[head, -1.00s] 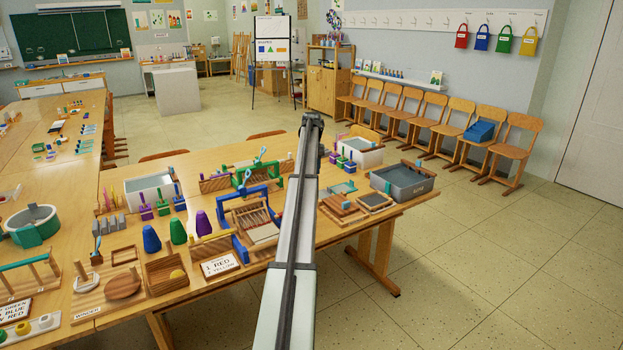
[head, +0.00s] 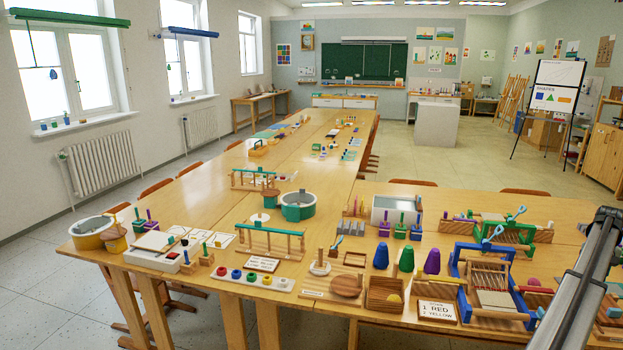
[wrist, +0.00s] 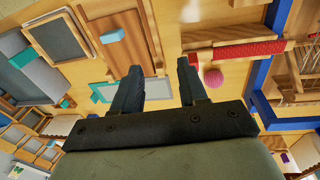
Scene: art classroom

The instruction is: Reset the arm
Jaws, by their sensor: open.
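My gripper (wrist: 158,88) shows in the wrist view with its two dark fingers apart and nothing between them. It is above the wooden table. In the head view only my arm shows at the right edge; the gripper itself cannot be made out there. Near the fingers in the wrist view are a pink ball (wrist: 212,78), a red ribbed roller (wrist: 235,52) and a teal-edged tray (wrist: 125,90).
The long table (head: 225,235) is crowded with craft items. A blue frame loom (head: 490,285), a sign card (head: 436,311) and several coloured cones (head: 406,258) stand near my arm. Open floor (head: 430,165) lies beyond the table.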

